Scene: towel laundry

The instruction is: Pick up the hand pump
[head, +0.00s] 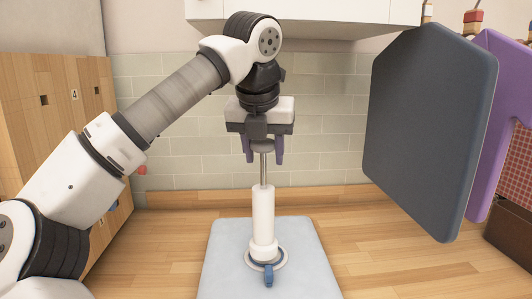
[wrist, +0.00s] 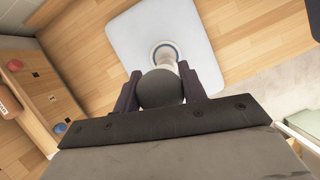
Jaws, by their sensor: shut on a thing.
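The hand pump (head: 263,215) is a white upright cylinder with a metal rod, a grey knob handle on top and a blue spout near its round base. In the head view it stands over a pale blue mat (head: 225,265); I cannot tell whether its base touches the mat. My gripper (head: 264,158) points down from above, its purple fingers on either side of the handle. In the wrist view the grey handle (wrist: 161,88) sits between the fingers of my gripper (wrist: 163,84), which is shut on it. The pump's base shows beyond the handle, over the mat (wrist: 205,45).
A dark blue-grey board (head: 430,130) and a purple one (head: 495,120) hang at the right. A wooden cabinet (head: 60,110) stands at the left. A white cupboard (head: 330,15) is above. The wooden counter (head: 375,235) is clear beside the mat.

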